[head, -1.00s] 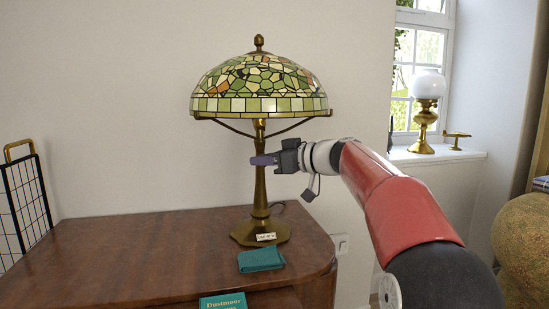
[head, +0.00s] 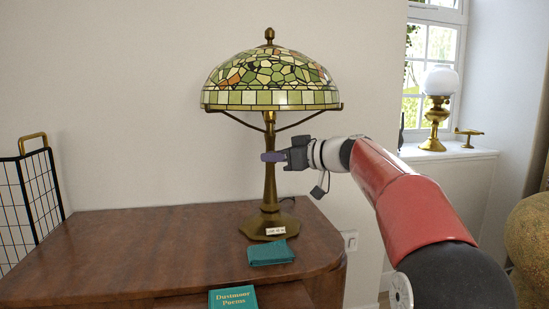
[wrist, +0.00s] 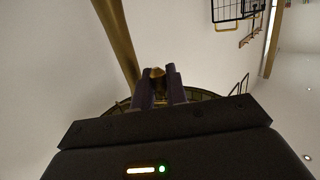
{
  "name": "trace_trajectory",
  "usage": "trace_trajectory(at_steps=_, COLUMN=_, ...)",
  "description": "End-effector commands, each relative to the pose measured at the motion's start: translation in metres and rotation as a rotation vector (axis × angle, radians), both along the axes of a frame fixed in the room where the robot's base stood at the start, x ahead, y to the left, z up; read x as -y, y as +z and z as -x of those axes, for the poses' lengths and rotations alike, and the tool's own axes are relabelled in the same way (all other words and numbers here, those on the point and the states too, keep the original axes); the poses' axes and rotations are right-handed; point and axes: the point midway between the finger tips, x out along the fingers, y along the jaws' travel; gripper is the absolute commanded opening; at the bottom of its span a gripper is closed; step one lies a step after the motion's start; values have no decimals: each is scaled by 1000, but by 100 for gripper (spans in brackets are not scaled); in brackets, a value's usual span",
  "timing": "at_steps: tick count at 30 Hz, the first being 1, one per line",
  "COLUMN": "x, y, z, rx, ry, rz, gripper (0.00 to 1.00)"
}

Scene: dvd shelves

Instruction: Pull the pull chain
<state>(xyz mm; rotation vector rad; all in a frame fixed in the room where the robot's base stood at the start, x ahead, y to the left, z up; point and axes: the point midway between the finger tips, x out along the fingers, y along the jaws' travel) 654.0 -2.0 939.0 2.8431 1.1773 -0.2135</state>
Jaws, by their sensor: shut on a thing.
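The table lamp (head: 271,85) has a green stained-glass shade and a brass stem, and stands upright on the wooden cabinet. My gripper (head: 272,157), with purple fingers, is below the shade at the stem in the head view, coming from the right. In the wrist view my gripper (wrist: 159,88) is shut on a small brass piece, which looks like the end of the pull chain (wrist: 157,73). The lamp stem (wrist: 117,40) passes just beside the fingers there. In the head view the chain cannot be made out.
The wooden cabinet (head: 150,250) carries a teal cloth-like item (head: 270,253) and a teal book (head: 233,298) near its front. A black wire rack (head: 30,195) stands at left. A white-globed lamp (head: 437,105) is on the window sill at right. The cabinet's left top is clear.

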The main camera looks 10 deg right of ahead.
Motion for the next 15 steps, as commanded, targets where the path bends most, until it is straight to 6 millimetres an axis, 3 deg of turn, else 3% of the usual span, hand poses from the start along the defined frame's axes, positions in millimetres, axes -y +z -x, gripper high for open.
trace_trajectory(at_steps=6, x=0, y=-7, z=0, rx=-1, ry=0, rz=1, gripper=0)
trace_trajectory(at_steps=7, x=0, y=-6, z=0, rx=-1, ry=0, rz=1, gripper=17)
trace_trajectory(at_steps=9, x=0, y=-5, z=0, rx=-1, ry=0, rz=1, gripper=26)
trace_trajectory(at_steps=12, x=0, y=-5, z=0, rx=-1, ry=0, rz=1, gripper=39)
trace_trajectory(at_steps=15, x=0, y=-5, z=0, rx=-1, ry=-1, rz=1, gripper=40)
